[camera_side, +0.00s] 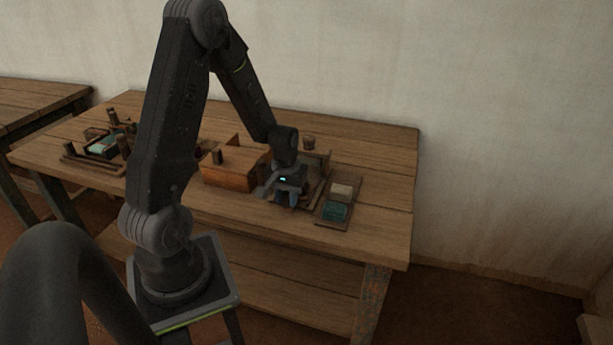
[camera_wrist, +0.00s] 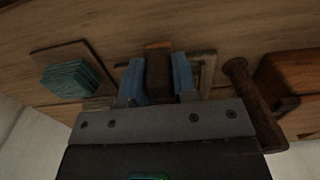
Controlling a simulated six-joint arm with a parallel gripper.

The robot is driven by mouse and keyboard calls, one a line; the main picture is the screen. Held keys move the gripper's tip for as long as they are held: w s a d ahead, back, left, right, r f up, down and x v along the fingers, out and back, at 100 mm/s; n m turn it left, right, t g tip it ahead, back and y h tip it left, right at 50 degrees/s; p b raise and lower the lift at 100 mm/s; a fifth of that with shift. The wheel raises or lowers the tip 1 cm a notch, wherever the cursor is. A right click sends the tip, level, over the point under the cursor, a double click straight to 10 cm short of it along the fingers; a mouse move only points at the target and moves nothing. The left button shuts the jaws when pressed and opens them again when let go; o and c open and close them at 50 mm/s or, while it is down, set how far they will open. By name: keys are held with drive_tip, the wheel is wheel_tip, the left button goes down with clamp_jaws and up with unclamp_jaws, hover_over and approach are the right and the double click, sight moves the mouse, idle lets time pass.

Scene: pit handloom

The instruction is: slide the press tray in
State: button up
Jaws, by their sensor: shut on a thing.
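My gripper (camera_side: 285,196) is low over the front middle of the bench, right of a wooden box. In the wrist view its blue fingers (camera_wrist: 160,76) are shut on a dark brown wooden piece (camera_wrist: 158,68), which looks like the press tray's handle. A pale wooden frame (camera_wrist: 208,72), likely part of the tray or its press, shows beside and behind the fingers. In the side view the gripper and wrist cover much of this part, so how far in the tray sits cannot be told.
The orange-brown box (camera_side: 230,175) stands close on the left. A board at the right holds a teal folded cloth (camera_side: 336,211) and a cream block (camera_side: 341,191). More wooden gear (camera_side: 97,148) lies far left. The bench's right end is clear.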

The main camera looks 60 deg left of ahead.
drive_tip(key=shift+w+a, duration=3.6)
drive_tip(key=o, duration=0.3)
drive_tip(key=shift+w+a, duration=0.1)
drive_tip(key=shift+w, duration=0.05)
drive_tip(key=o, duration=0.5)
drive_tip(key=shift+r, duration=3.25)
drive_tip(key=d+r+m+t, duration=0.1)
drive_tip(key=d+r+m, duration=0.1)
drive_tip(key=d+r, duration=0.7)
drive_tip(key=s+d+r+m+t, duration=0.2)
drive_tip(key=s+d+r+m, duration=0.1)
drive_tip(key=s+d, duration=0.5)
drive_tip(key=s+d+r+m+t, duration=0.2)
drive_tip(key=s+d+r+m, duration=0.2)
drive_tip(key=d, duration=0.7)
drive_tip(key=s+r, duration=0.2)
drive_tip(key=s, duration=0.2)
drive_tip(key=shift+s+d+t, duration=0.25)
drive_tip(key=shift+s+t, duration=0.05)
drive_tip(key=shift+s, duration=0.1)
